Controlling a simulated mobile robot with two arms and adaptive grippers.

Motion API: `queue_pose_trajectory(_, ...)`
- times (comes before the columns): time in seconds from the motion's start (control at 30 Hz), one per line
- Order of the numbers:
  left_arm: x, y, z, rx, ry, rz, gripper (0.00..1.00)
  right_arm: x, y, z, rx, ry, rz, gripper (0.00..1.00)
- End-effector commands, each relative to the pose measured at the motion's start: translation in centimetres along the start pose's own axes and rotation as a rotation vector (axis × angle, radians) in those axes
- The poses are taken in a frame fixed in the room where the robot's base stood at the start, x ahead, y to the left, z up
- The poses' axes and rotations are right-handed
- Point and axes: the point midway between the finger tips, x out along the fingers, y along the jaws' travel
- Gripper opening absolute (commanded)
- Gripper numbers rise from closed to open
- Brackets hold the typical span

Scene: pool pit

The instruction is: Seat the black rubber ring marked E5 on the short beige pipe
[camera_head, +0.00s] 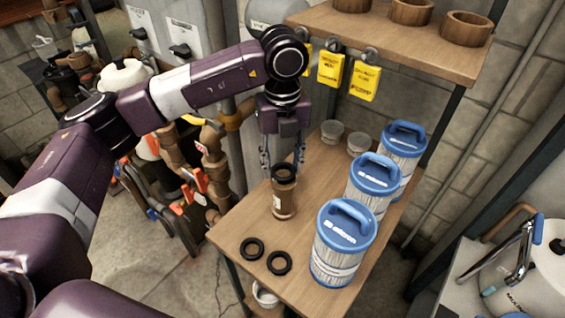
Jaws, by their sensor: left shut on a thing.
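The short beige-brown pipe (284,202) stands upright on the wooden bench, with a pale label on its side. A black rubber ring (284,173) is at the pipe's upper mouth, between the fingertips of my left gripper (283,167). The gripper points down from above and is shut on this ring. I cannot tell whether the ring rests on the pipe or is just above it. No E5 mark is readable. Two more black rings, one at left (252,248) and one at right (279,263), lie flat on the bench. My right gripper is out of view.
Three blue-lidded filter cartridges (343,245) stand along the right of the wooden bench (232,222). Two small grey cups (332,131) stand behind. Yellow tags (331,68) hang below a shelf (390,36) with brown rings. Pipes and valves crowd the left.

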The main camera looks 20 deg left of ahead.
Motion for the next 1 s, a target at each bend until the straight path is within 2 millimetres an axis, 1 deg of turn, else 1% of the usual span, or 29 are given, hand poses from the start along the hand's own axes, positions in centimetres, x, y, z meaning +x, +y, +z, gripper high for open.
queue_pose_trajectory(1.0, -0.01, -0.02, -0.01, 0.000, 0.000, 0.000, 0.27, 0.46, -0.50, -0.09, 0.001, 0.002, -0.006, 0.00)
